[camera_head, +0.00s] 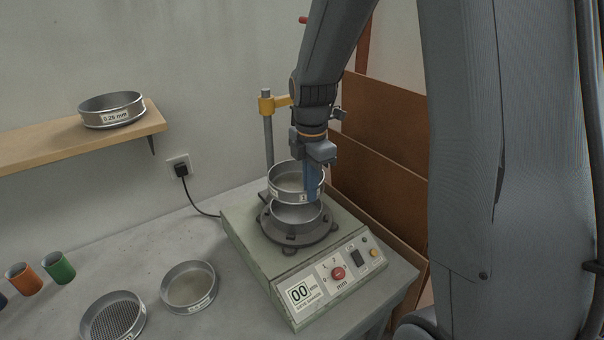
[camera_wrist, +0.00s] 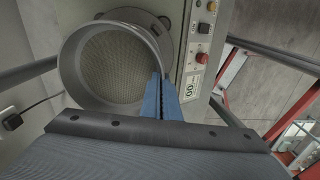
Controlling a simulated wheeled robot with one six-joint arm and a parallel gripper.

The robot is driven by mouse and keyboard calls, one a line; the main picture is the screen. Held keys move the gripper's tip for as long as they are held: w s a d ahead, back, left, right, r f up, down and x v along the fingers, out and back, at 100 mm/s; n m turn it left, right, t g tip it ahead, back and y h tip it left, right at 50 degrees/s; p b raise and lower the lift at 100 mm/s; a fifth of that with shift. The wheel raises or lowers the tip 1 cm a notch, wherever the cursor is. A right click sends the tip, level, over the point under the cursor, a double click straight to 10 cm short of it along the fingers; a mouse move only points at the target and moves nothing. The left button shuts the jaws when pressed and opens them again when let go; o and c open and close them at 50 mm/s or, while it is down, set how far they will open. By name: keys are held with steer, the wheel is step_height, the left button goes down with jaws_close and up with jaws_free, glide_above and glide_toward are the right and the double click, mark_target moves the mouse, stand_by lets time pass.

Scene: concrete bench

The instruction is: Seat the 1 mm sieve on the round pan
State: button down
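The 1 mm sieve (camera_head: 285,186) is a steel ring whose label is partly covered by my blue fingers; only a "1" shows. My gripper (camera_head: 312,184) is shut on its right-front rim. In the wrist view the fingers (camera_wrist: 162,98) pinch the sieve's wall, and its fine mesh (camera_wrist: 115,65) shows. The sieve looks about level, over the round pan (camera_head: 297,221). The pan sits on the dark round plate of the shaker. Part of the pan's inside shows below the sieve, so they look apart. The pan's back is hidden by the sieve.
The shaker (camera_head: 252,255) has a front panel with a red knob and a post with a yellow clamp (camera_head: 267,105) behind. A fine sieve (camera_head: 189,307) and a coarse sieve (camera_head: 112,334) lie on the bench left. Coloured cups (camera_head: 58,267) stand farther left. A 0.25 mm sieve (camera_head: 112,107) is on the shelf.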

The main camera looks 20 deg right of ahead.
steer(key=shift+w, duration=0.3)
steer(key=shift+s+f+b, duration=0.1)
steer(key=shift+f+b, duration=1.75)
steer(key=shift+f, duration=0.9)
steer(key=shift+f, duration=0.65)
steer(key=c, duration=1.9)
jaws_free()
steer(key=shift+c, duration=0.2)
steer(key=shift+r+b, duration=1.2)
steer(key=shift+r, duration=2.75)
